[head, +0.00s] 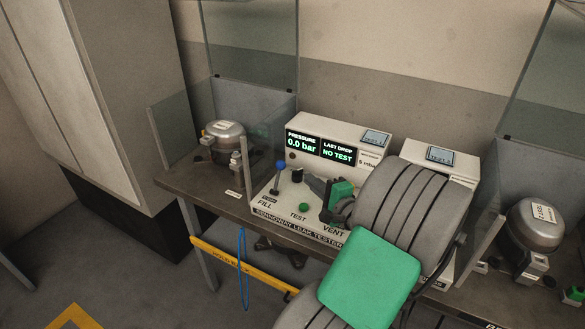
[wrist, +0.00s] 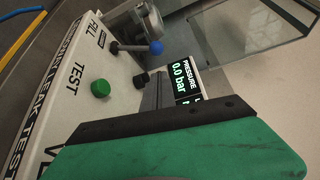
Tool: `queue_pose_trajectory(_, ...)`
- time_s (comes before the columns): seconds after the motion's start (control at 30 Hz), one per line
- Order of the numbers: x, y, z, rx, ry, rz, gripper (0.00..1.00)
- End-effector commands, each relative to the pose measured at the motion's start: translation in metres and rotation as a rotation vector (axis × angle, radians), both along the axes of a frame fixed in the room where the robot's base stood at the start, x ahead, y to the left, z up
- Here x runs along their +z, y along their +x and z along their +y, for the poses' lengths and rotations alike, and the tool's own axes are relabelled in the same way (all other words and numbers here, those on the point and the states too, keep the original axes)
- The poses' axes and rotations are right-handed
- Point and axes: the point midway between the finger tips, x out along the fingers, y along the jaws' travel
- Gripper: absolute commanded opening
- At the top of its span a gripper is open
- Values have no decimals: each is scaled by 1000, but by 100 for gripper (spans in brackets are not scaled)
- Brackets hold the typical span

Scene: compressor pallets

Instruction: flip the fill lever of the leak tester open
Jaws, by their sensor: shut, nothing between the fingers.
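The leak tester (head: 315,135) is a white box with a sloping front panel on the bench. Its fill lever (head: 279,176) is a thin metal stem with a blue ball end, standing up from the panel above the FILL label. In the wrist view the lever (wrist: 135,47) points from the panel toward the display side, ball clear of anything. My gripper (head: 309,182) is shut and empty, over the panel to the right of the lever, apart from it. Its grey fingers also show in the wrist view (wrist: 163,76). The display reads pressure 0.0 bar and NO TEST.
A green TEST button (head: 304,207) and a black knob (head: 297,175) sit on the panel near my fingers. A compressor (head: 223,138) stands behind glass guards to the left. Another compressor (head: 537,225) is at right.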

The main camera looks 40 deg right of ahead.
Motion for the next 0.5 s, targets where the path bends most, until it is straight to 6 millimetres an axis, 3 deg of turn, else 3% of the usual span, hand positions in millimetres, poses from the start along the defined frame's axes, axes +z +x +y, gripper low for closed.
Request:
queue_pose_trajectory(0.17, 0, 7, -1, 3, -1, 2, 0)
queue_pose_trajectory(0.5, -7, 71, -10, 7, -4, 4, 0)
